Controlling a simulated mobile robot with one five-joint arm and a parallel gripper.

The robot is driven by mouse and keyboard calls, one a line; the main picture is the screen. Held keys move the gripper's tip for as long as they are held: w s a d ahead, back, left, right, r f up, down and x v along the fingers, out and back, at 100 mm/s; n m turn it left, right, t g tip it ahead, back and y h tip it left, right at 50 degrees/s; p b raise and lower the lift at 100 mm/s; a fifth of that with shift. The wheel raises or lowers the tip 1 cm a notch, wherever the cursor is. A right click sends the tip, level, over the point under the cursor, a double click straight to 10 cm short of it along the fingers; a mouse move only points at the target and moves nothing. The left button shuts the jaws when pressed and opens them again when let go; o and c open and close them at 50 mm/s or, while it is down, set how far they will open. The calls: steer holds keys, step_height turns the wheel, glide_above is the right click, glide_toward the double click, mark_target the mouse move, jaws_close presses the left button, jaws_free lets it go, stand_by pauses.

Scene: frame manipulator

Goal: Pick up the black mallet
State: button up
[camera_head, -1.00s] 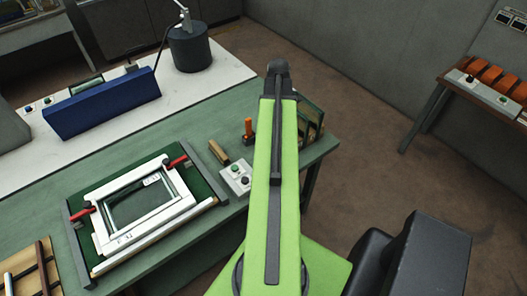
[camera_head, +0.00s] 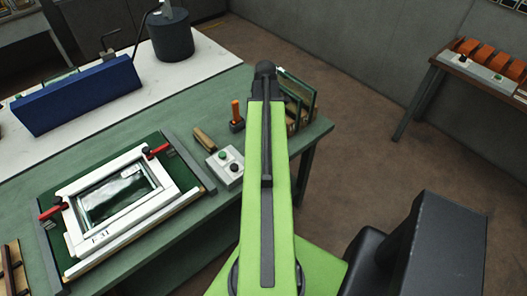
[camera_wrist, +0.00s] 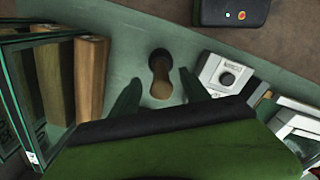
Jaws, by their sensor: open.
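The mallet (camera_head: 236,113) stands on the green table, left of my arm's far end. It has a dark head at the bottom and an upright orange-brown handle. The mallet (camera_wrist: 160,74) also shows in the wrist view, foreshortened, with its tan handle end between my two green fingers. My gripper (camera_wrist: 158,84) is open, with one finger on each side of the mallet. I cannot tell the height between them, and no contact shows. In the head view my arm hides the gripper.
A rack of framed panels (camera_head: 297,105) stands close on one side of the mallet. A grey button box (camera_head: 224,166) and a wooden-handled tool (camera_head: 205,139) are on the other. A white frame (camera_head: 70,222) lies on a green board farther left. The table edge is near.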

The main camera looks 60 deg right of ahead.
steer(key=f+b, duration=0.5)
steer(key=shift+w+a+f, duration=0.1)
steer(key=shift+w+f, duration=0.05)
steer(key=shift+w, duration=0.1)
jaws_close()
